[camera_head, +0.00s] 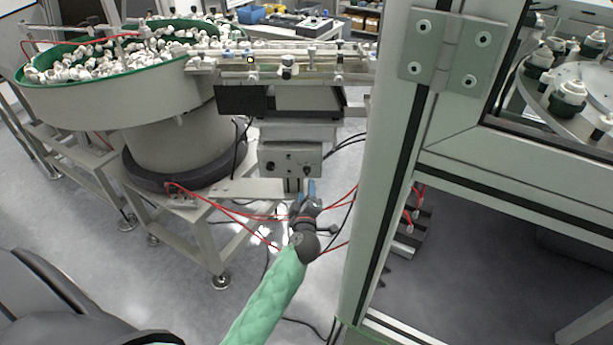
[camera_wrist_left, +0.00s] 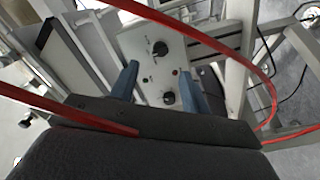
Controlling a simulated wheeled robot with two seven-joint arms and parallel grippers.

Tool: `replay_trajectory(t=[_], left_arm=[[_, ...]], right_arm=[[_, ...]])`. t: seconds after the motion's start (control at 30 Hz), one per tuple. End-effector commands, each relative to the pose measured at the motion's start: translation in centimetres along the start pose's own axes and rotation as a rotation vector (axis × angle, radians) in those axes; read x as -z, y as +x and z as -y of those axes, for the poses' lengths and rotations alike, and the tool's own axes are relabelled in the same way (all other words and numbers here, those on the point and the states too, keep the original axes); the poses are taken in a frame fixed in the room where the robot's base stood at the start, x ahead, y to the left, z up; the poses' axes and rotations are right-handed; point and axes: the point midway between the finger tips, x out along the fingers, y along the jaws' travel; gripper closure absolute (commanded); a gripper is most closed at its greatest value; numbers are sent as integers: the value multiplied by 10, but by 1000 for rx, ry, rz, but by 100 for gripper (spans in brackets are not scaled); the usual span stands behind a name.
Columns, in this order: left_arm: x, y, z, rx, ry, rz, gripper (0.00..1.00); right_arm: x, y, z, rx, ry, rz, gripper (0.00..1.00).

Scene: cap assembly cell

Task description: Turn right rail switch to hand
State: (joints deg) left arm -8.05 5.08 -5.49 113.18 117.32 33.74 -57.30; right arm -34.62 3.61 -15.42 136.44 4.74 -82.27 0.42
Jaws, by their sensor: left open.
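The rail control box (camera_head: 291,160) is a pale grey panel under the linear rail, with small dark knobs on its face. My left gripper (camera_head: 304,194) has blue fingers and is just below the right part of the box. In the left wrist view, the panel (camera_wrist_left: 142,42) shows two black rotary knobs, an upper one (camera_wrist_left: 160,47) and a lower one (camera_wrist_left: 168,98). The open gripper (camera_wrist_left: 159,75) frames the lower knob between its fingers, with no clear contact. Which knob is the right switch cannot be told surely there. My right gripper is out of view.
A green-rimmed bowl feeder (camera_head: 110,100) full of white caps stands left. The feed rail (camera_head: 310,62) runs above the box. A cabinet post (camera_head: 385,170) stands close on the right. Red tubes (camera_head: 240,212) hang around the gripper, and one crosses the wrist view (camera_wrist_left: 185,28).

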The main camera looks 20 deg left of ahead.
Motion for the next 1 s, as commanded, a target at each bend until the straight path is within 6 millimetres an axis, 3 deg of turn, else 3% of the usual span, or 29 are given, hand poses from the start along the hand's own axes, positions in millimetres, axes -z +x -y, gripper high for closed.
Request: replay_trajectory(t=[0.27, 0.7, 1.0], left_arm=[[0, 11, 0, 4, 61, -4, 53], [1, 69, 1, 3, 60, -3, 53], [0, 78, 1, 3, 60, -3, 53]], right_arm=[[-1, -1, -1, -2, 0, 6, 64], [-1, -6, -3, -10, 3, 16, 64], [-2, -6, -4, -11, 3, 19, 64]])
